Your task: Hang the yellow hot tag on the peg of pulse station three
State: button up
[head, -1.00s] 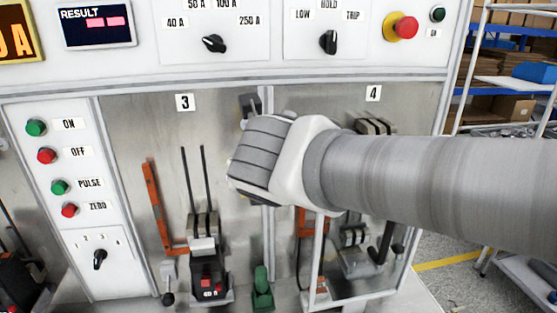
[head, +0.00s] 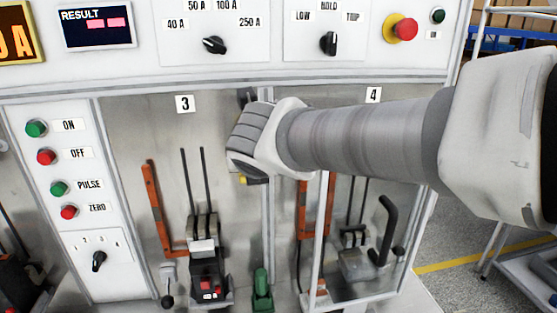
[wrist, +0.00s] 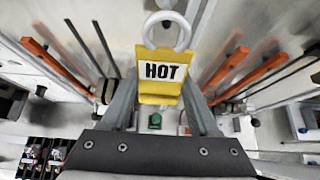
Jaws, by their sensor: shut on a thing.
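The yellow hot tag (wrist: 161,62) hangs between the fingers of my gripper (wrist: 160,92) in the wrist view, with the word HOT facing the camera and a pale ring at its top. My gripper is shut on it. In the head view my wrist hides most of the gripper, and a small yellow bit of the tag (head: 256,180) shows below it. Station three's bay, marked by the 3 label (head: 185,103), lies left of my wrist. A dark fitting (head: 247,97) shows just above my wrist, mostly hidden; I cannot tell whether it is the peg.
A metal divider post (head: 267,225) separates bays three and four. An orange bar (head: 151,200) and a black breaker with a red part (head: 207,283) stand in bay three. A green fitting (head: 262,290) stands low near the post.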

jog(key=shift+w+a+f+p, duration=0.15)
jog(key=shift+w+a+f, duration=0.05)
jog(key=shift+w, duration=0.55)
jog(key=shift+w+a+f+p, duration=0.1)
jog(key=shift+w+a+f, duration=0.1)
jog(key=shift+w, duration=0.55)
jog(key=shift+w+a+f+p, duration=0.15)
jog(key=shift+w+a, duration=0.05)
jog(key=shift+w, duration=0.55)
jog(key=o, duration=1.4)
